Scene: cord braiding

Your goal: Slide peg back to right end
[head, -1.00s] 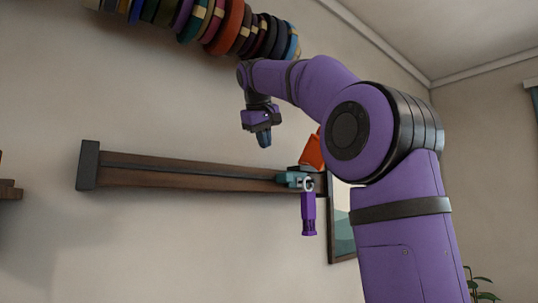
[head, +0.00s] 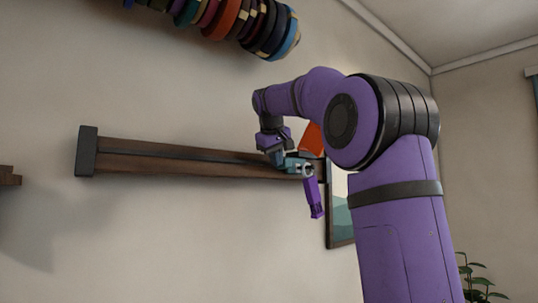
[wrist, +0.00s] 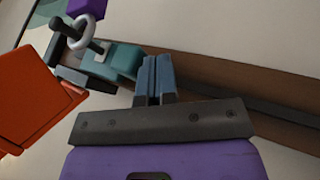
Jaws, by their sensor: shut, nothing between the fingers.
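The peg is on a teal carriage (head: 294,163) near the right end of the wooden rail (head: 175,159). In the wrist view the dark peg (wrist: 66,28) sticks out of the teal carriage (wrist: 124,60), with a pale ring (wrist: 86,33) around it. A purple bobbin (head: 314,198) hangs from the ring, tilted with its lower end to the right. My gripper (head: 277,160) is shut and empty, at the rail just left of the carriage. In the wrist view its fingertips (wrist: 155,62) are right beside the carriage; whether they touch it I cannot tell.
An orange block (head: 311,139) stands at the rail's right end, partly behind my arm. A dark end cap (head: 86,151) closes the left end. The rail between is clear. Coloured spools (head: 235,20) hang above, and a framed picture (head: 340,215) is on the wall below right.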

